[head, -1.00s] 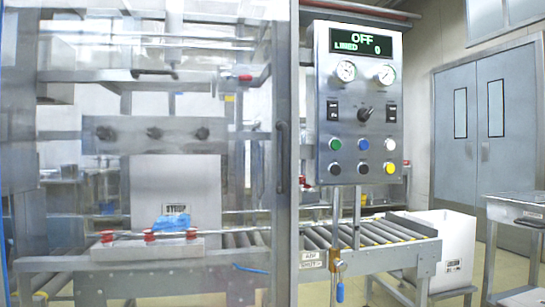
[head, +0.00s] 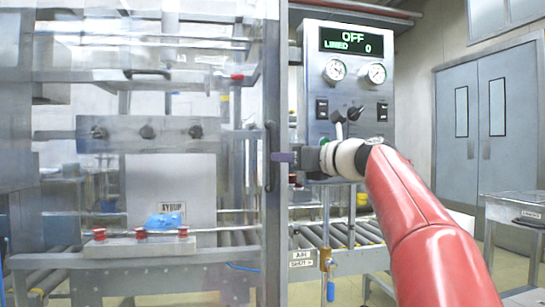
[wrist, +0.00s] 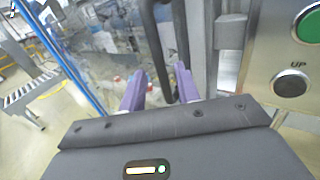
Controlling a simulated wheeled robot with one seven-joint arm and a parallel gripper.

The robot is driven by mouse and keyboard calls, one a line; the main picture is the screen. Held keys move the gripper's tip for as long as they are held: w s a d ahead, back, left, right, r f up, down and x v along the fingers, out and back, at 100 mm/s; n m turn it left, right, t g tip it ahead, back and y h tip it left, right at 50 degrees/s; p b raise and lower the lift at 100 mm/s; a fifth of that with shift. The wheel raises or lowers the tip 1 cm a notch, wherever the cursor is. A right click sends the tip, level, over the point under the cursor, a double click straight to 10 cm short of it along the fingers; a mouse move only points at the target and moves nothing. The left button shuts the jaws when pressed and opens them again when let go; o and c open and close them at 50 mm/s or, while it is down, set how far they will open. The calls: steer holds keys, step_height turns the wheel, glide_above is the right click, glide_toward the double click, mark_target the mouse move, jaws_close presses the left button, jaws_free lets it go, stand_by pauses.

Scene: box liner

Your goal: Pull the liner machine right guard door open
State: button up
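The machine's right guard door is a clear panel in a grey metal frame (head: 272,60), and it looks closed. Its dark vertical handle (head: 268,180) is on the door's right edge. My gripper (head: 281,157) is at the handle's mid-height, just to its right. In the wrist view the handle (wrist: 155,45) runs down toward the purple fingers of my gripper (wrist: 162,86). The fingers are apart, with the handle's lower part appearing between or just beyond their tips. I cannot tell whether they touch it.
The control panel (head: 347,90) reads OFF and stands close to the right, partly behind my arm. A roller conveyor (head: 335,235) is below it. Inside the machine are a white box (head: 172,185), a blue item (head: 165,220) and red knobs (head: 140,233). A side table (head: 515,205) stands far right.

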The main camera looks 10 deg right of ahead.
mark_target(273, 183)
steer(key=x, duration=0.5)
steer(key=shift+p, duration=0.4)
jaws_close()
